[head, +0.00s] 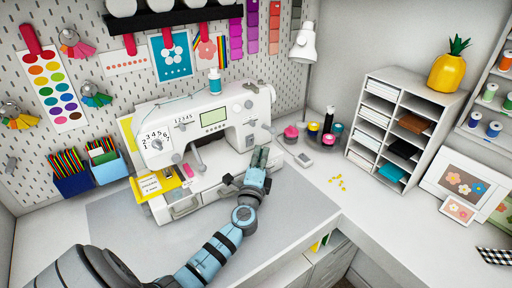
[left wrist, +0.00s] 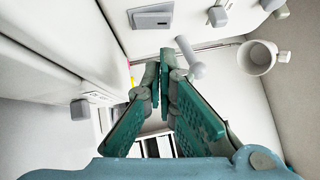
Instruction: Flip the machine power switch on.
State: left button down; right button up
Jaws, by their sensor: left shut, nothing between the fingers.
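The white sewing machine (head: 205,130) stands on the desk against the pegboard. My left gripper (head: 262,158) is at the machine's right end, with its fingers pointing up and away in the head view. In the left wrist view my left gripper (left wrist: 164,62) has its teal fingertips together with nothing between them. A grey rectangular plate (left wrist: 151,17) with a small raised part, which looks like the power switch, is on the white surface just beyond the fingertips. A gap shows between it and the fingertips. I cannot tell its switch position. My right gripper is not in view.
A white knob or lever (left wrist: 189,57) is close to the right of the fingertips, with a white cup-shaped part (left wrist: 257,57) farther right. Colourful spools (head: 313,128) and a dark bottle stand right of the machine. A white shelf unit (head: 385,92) is farther right.

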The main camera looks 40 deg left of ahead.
aim_at(251, 142)
pick_arm(q)
jog(key=shift+w+a+r, duration=0.15)
jog(key=shift+a, duration=0.45)
jog(key=shift+w+a+r, duration=0.1)
jog(key=shift+a+r, duration=0.05)
jog(key=shift+a, duration=0.4)
